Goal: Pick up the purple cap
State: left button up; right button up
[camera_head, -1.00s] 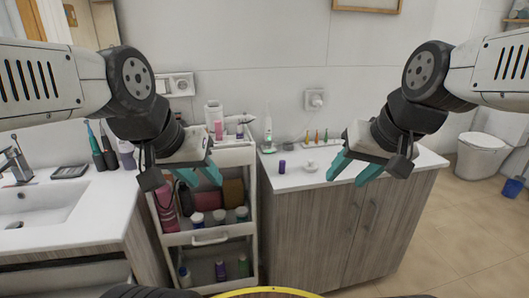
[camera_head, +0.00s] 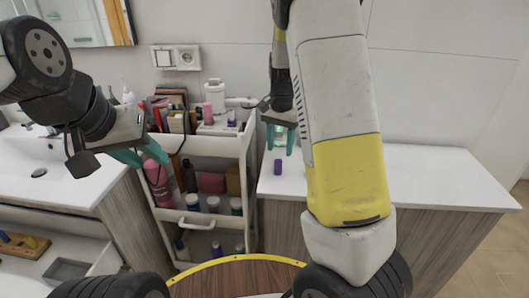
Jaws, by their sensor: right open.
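The purple cap (camera_head: 277,167) is a small purple cylinder standing on the white counter (camera_head: 440,170), near its left edge. My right gripper (camera_head: 281,138) is open. Its teal fingers point down just above and behind the cap in the picture, apart from it; the exact gap in depth is hard to tell. My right arm hides part of the counter. My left gripper (camera_head: 140,156) is open and empty, in front of the cart's left side.
A white cart (camera_head: 195,226) with bottles on its shelves and books and a pink bottle (camera_head: 208,112) on top stands left of the counter. A pale green-white object (camera_head: 279,140) shows behind my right fingers. The sink counter (camera_head: 60,185) is at left.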

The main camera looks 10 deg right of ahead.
aim_at(279, 160)
notch_tip(279, 160, down, 8)
jog(key=shift+a+r, duration=0.1)
dwell(0.4)
jog(key=shift+c, duration=0.5)
grip_shut()
